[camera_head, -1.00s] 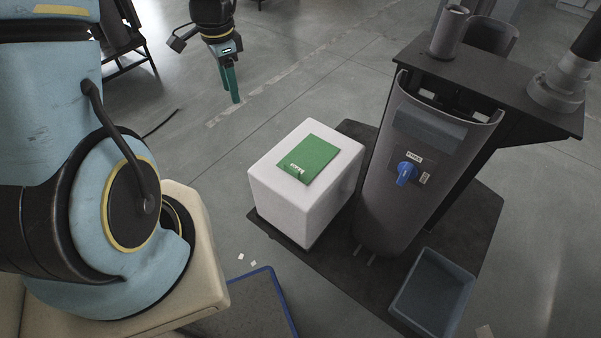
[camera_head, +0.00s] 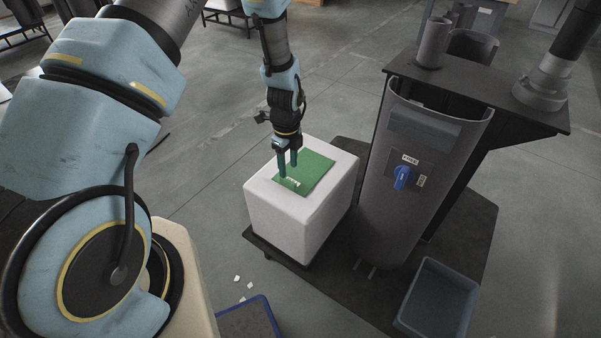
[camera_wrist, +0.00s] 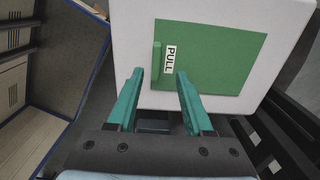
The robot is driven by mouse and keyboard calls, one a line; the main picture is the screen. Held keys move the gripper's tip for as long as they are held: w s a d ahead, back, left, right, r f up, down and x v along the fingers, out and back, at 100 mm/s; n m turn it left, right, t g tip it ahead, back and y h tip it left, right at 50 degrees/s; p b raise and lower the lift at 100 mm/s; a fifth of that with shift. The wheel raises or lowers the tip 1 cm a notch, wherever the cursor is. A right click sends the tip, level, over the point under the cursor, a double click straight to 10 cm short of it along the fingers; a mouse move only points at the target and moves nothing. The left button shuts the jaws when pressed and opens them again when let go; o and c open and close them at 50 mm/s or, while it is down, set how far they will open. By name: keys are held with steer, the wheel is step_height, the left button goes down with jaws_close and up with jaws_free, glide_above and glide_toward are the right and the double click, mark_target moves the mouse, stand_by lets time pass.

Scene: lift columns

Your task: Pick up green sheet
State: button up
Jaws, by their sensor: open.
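The green sheet (camera_head: 313,174) lies flat on top of a white block (camera_head: 290,214). It carries a white label near one edge, and in the wrist view the sheet (camera_wrist: 221,55) shows the label reading PULL beside a narrow raised green strip (camera_wrist: 156,62). My gripper (camera_head: 288,173) is over the sheet's left part in the head view. In the wrist view its two teal fingers (camera_wrist: 159,75) are apart, with the strip and label showing beyond the gap between their tips. Nothing is held between them. I cannot tell whether the fingertips touch the sheet.
A grey column (camera_head: 412,205) with a blue knob (camera_head: 403,178) stands right of the block. A grey bin (camera_head: 437,297) is on the floor at the lower right. A blue-edged tray (camera_head: 247,321) lies at the bottom. White scraps (camera_head: 243,290) lie on the open floor.

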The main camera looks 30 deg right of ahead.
mark_target(288, 181)
steer(key=shift+s+a+f+p, duration=0.15)
steer(key=shift+f+p, duration=0.25)
steer(key=shift+f, duration=0.85)
steer(key=shift+s+a+f+p, duration=0.1)
steer(key=shift+f+p, duration=0.3)
steer(key=shift+f, duration=0.85)
jaws_close()
